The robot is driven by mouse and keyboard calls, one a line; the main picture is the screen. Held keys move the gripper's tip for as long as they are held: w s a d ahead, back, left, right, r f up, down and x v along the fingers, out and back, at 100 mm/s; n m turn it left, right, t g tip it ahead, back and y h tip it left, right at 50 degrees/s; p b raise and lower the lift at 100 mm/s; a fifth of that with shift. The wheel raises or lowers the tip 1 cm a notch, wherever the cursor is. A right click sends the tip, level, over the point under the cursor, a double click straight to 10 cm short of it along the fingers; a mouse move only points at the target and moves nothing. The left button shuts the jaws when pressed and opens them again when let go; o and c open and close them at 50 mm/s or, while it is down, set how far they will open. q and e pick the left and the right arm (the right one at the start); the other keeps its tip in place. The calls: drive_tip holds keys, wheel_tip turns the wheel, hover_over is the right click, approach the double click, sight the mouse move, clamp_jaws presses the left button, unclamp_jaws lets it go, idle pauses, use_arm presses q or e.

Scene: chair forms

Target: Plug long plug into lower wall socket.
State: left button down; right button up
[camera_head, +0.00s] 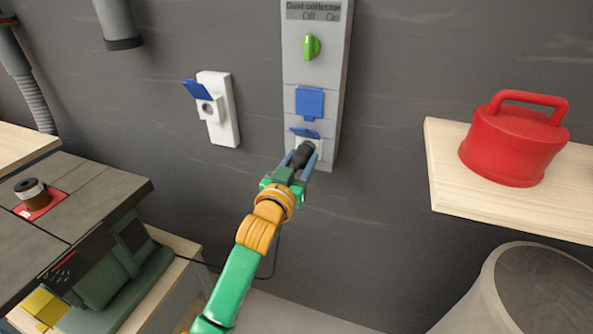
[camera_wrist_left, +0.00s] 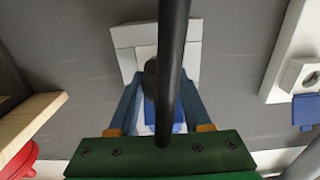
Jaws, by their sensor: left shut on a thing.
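The long plug (camera_head: 301,156) is black, with a black cord (camera_wrist_left: 172,50) that crosses the left wrist view. My left gripper (camera_head: 305,158) is shut on the plug, its blue fingers on either side. The plug points at the lower wall socket (camera_head: 318,147) at the bottom of the grey wall panel (camera_head: 293,72). The socket's blue flap (camera_head: 304,132) is raised. The plug and fingers cover most of the socket, so I cannot tell whether the plug is in it or just in front. My right gripper is not in view.
Above is a socket with a closed blue flap (camera_head: 309,103) and a green knob (camera_head: 311,46). A separate white socket (camera_head: 217,110) is to the left. A wooden shelf (camera_head: 445,180) with a red canister (camera_head: 513,142) juts out right. A machine table (camera_head: 85,200) stands left.

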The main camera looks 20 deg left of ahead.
use_arm(q)
drive_tip(key=shift+w, duration=0.15)
idle(0.4)
drive_tip(key=shift+p, duration=0.3)
idle(0.3)
drive_tip(key=shift+r, duration=0.1)
drive_tip(key=shift+w+p, duration=0.35)
drive_tip(key=shift+p, duration=0.1)
idle(0.7)
drive_tip(key=shift+w, duration=0.1)
idle(0.3)
